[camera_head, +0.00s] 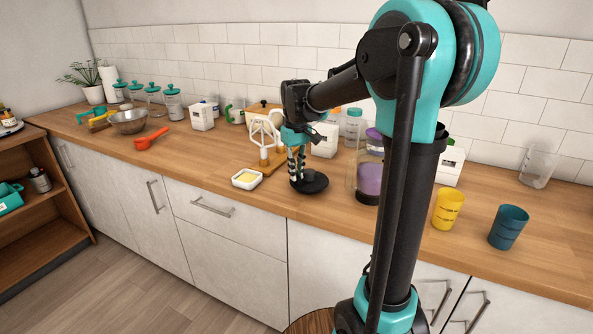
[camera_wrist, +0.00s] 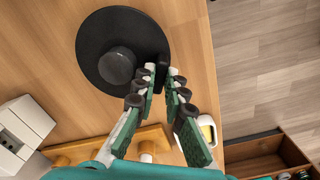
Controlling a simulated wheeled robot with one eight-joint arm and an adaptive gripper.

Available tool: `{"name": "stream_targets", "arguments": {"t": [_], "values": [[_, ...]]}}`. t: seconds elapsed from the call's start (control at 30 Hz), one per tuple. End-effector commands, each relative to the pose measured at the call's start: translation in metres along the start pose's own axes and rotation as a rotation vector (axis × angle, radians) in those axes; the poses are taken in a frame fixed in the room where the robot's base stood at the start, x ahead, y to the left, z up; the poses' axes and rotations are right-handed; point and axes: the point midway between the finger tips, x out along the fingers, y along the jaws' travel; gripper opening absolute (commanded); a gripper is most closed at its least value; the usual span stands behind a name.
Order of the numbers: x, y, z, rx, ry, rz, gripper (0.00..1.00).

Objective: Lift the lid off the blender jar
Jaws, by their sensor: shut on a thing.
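A flat round black piece with a raised central knob (camera_wrist: 117,66), which looks like a lid, lies under my gripper (camera_wrist: 163,78) in the wrist view. My gripper's fingers are closed on a small dark part at its rim. In the head view the black piece (camera_head: 313,183) is just below my gripper (camera_head: 297,185), low over the counter; I cannot tell if it touches the wood. A clear jar with purple contents (camera_head: 368,178), which looks like the blender jar, stands to its right, partly hidden by my arm.
A white dish with yellow contents (camera_head: 247,179) and a wooden stand (camera_head: 270,162) are close on the left. A yellow cup (camera_head: 448,209) and a teal cup (camera_head: 508,227) stand on the right. The counter front edge is near.

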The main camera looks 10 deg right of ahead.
Motion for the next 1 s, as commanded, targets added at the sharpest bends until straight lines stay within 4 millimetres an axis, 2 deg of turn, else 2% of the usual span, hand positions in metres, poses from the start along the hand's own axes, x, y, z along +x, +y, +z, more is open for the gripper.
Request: {"name": "stream_targets", "arguments": {"t": [0.73,0.77,0.8,0.93,1.0], "values": [[0.0097,0.0,0.0,0.0,0.0,0.0,0.0],[0.0097,0.0,0.0,0.0,0.0,0.0,0.13],[0.0096,0.0,0.0,0.0,0.0,0.0,0.18],[0.0096,-0.0001,0.0001,0.0,0.0,0.0,0.34],[0.0096,-0.0001,0.0001,0.0,0.0,0.0,0.35]]}}
